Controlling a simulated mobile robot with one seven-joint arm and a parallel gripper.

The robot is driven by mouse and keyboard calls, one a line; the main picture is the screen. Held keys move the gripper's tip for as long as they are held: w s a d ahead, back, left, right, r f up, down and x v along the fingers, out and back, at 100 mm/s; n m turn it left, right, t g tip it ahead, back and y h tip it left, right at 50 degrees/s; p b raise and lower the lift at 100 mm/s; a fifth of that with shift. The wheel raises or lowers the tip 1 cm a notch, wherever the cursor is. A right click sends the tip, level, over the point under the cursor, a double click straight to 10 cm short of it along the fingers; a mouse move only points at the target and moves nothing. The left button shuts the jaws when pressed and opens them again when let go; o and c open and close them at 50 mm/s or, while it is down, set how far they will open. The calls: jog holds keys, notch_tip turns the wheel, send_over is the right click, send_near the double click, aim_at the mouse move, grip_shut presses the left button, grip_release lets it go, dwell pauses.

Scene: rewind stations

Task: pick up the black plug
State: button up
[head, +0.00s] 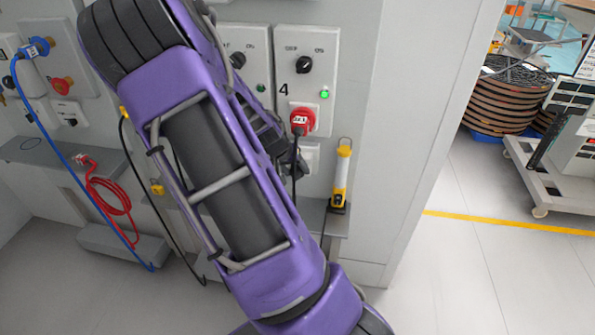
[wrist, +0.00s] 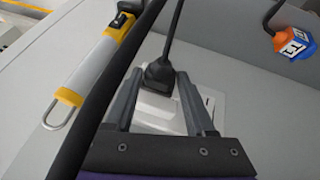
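In the wrist view the black plug (wrist: 158,75) sits at a white socket plate (wrist: 155,112), with its dark cord running up out of frame. My gripper (wrist: 159,73) has its two grey fingers apart, one on each side of the plug. Small gaps seem to show between plug and fingertips; contact is not clear. In the head view my purple arm hides most of the gripper, and the plug cannot be made out there. The white socket plate (head: 311,156) shows partly beside my arm, below a red plug (head: 302,121).
A yellow-and-grey lamp (head: 342,177) hangs right of the socket; it also shows in the wrist view (wrist: 98,66). A thick black cable (wrist: 97,112) crosses close to the wrist camera. A blue-and-orange connector (wrist: 294,42) is at right there.

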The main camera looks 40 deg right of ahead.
grip_shut()
jog(key=shift+a+r, duration=0.1)
jog(key=shift+a+r, duration=0.4)
jog(key=shift+r, duration=0.05)
jog(key=s+a+r+p, duration=0.2)
jog(key=a+r, duration=0.1)
jog(key=a, duration=0.3)
jog(key=s+a+r+p, duration=0.2)
jog(key=a+r+p, duration=0.1)
jog(key=a, duration=0.3)
jog(key=shift+s+a+r, duration=0.15)
jog(key=shift+a+r, duration=0.05)
jog(key=shift+r, duration=0.3)
jog(key=shift+c, duration=0.5)
grip_release()
grip_shut()
